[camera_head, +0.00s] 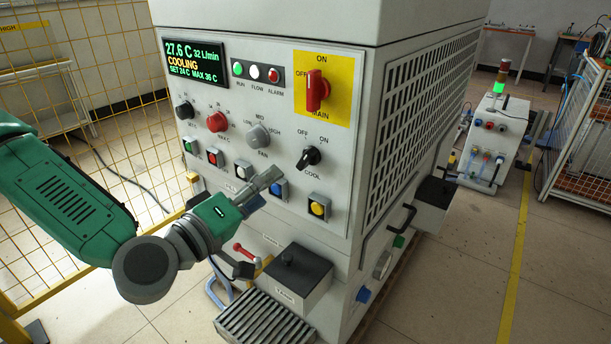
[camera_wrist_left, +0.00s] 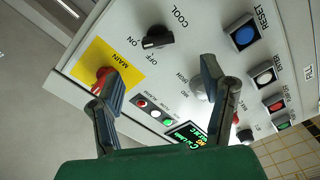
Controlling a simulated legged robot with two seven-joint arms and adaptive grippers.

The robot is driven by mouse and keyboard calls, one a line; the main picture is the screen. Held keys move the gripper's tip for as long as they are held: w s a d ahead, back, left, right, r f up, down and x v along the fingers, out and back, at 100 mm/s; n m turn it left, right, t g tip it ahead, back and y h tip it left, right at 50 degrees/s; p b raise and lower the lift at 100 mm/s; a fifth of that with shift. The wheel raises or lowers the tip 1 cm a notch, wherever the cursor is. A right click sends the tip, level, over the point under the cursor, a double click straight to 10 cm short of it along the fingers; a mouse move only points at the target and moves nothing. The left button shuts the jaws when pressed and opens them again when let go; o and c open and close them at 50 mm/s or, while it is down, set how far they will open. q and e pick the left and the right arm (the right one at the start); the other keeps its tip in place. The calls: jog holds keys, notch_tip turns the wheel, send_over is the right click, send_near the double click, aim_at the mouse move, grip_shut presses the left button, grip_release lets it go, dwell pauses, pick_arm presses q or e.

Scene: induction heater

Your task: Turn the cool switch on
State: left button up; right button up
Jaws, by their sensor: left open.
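The cool switch (camera_head: 308,157) is a black rotary knob on the grey control panel, labelled COOL, with OFF to its upper left and ON to its upper right. Its grip lies slanted, one end toward ON. In the left wrist view the knob (camera_wrist_left: 157,38) sits beyond the fingertips, its left end toward the ON label. My left gripper (camera_head: 268,180) is in front of the panel, below and left of the knob, apart from it. In the left wrist view its two fingers (camera_wrist_left: 160,84) are spread with nothing between them. My right gripper is not in view.
The red main switch (camera_head: 315,91) on its yellow plate is above the knob. The grey fan knob (camera_head: 258,136) is to its left, and blue (camera_head: 278,190) and yellow (camera_head: 318,207) buttons are below. The display (camera_head: 195,60) reads COOLING. A black-lidded box (camera_head: 297,268) projects lower down.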

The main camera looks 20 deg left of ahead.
aim_at(303, 163)
pick_arm(q)
jog(key=b+x, duration=0.2)
jog(key=x, duration=0.9)
jog(key=shift+w+d, duration=0.15)
jog(key=shift+w, duration=0.05)
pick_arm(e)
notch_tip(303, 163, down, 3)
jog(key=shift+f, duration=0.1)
